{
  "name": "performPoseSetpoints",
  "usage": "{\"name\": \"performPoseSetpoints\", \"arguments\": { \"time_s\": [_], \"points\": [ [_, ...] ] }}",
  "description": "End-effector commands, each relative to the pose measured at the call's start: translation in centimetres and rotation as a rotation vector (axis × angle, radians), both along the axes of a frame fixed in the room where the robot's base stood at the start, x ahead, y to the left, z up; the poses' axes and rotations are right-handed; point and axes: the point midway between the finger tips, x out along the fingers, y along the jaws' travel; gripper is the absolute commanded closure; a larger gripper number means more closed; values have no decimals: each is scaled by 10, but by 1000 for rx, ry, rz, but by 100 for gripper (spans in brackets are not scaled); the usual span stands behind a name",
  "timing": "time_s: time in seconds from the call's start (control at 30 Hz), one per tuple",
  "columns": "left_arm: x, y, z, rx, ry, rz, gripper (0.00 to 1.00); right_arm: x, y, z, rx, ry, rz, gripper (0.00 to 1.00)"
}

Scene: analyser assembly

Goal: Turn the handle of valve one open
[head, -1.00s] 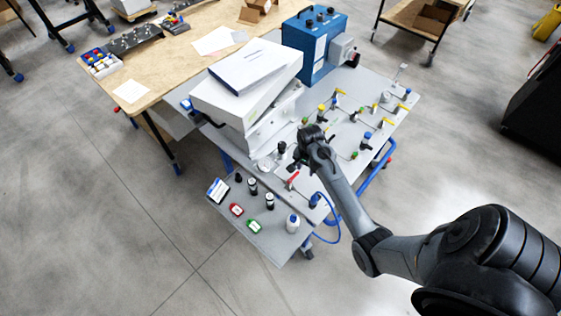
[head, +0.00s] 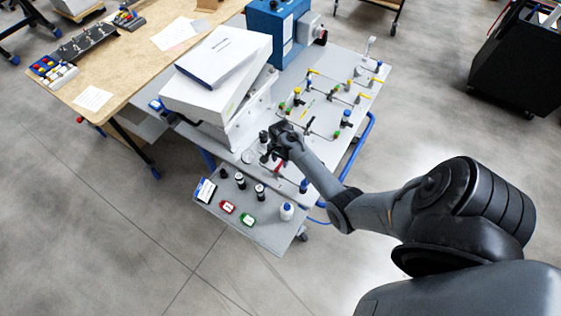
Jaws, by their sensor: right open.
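A grey panel on a cart carries pipes and several small valves. A valve with a red handle (head: 280,166) sits near its lower edge, partly hidden by my right gripper; I cannot read which valve is number one. My right gripper (head: 271,151) is open and appears just above and beside this red handle, close to a black-topped fitting (head: 263,137). Whether it touches either is too small to tell. Several yellow-handled valves (head: 313,72) stand further up the panel. My left gripper is not in view.
A lower shelf (head: 270,232) holds black-capped vials, a white bottle (head: 286,211), and red and green labelled items. A white analyser case (head: 215,90) stands left of the panel. A blue box (head: 272,30) stands behind. A blue-topped fitting (head: 304,186) is near my forearm.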

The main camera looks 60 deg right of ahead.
Motion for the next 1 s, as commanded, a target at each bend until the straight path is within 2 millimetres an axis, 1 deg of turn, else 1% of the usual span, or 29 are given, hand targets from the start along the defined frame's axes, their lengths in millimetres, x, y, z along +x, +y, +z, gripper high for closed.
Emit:
{"name": "performPoseSetpoints", "arguments": {
  "time_s": [0.1, 0.2, 0.5, 0.77, 0.8, 1.0],
  "points": [
    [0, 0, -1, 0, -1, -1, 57, 0, 0, -10, 0, 1, 1, 57],
    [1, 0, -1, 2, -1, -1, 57, 0, 0, -13, -1, 0, 1, 57],
    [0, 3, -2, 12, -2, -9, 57, 0, 0, -14, 0, 0, 0, 57],
    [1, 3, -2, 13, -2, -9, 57, 0, 0, -14, 0, 0, 0, 97],
    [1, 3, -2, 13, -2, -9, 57, 0, 0, -14, 0, 0, 1, 100],
    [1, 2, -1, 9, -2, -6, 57, 0, 0, -14, 0, 1, 4, 100]
  ]
}}
